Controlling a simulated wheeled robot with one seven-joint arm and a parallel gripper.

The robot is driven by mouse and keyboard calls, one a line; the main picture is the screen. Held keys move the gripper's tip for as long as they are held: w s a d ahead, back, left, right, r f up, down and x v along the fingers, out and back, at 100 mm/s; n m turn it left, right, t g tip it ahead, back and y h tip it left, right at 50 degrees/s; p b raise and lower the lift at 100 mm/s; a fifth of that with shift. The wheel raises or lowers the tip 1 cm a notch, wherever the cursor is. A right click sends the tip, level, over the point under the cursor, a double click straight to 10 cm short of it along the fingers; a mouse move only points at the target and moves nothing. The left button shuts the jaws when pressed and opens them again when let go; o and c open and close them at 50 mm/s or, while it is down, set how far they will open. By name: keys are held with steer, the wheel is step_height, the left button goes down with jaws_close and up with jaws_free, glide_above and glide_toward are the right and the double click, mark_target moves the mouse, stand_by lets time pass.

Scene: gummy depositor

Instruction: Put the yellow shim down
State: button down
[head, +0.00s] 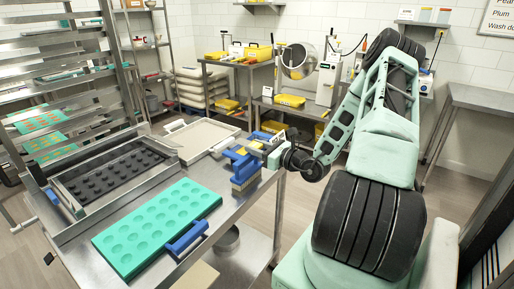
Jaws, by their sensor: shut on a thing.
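My gripper (264,149) is over the far right corner of the steel table, pointing left. It is shut on the yellow shim (257,144), of which only a small bit of yellow shows at the fingertips. The fingers hide the rest. The shim is close to the table top, but I cannot tell whether it touches it. Blue-handled tools, among them a brush (245,183) with tan bristles, lie just left of and in front of the gripper.
A rack stands left. Yellow bins (291,100) are on tables behind. Some bare steel shows along the front edge.

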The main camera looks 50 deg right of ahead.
steer(key=shift+f, duration=0.1)
steer(key=shift+f+b, duration=0.3)
steer(key=shift+f, duration=0.2)
steer(key=c, duration=0.9)
jaws_free()
steer(key=shift+f, duration=0.1)
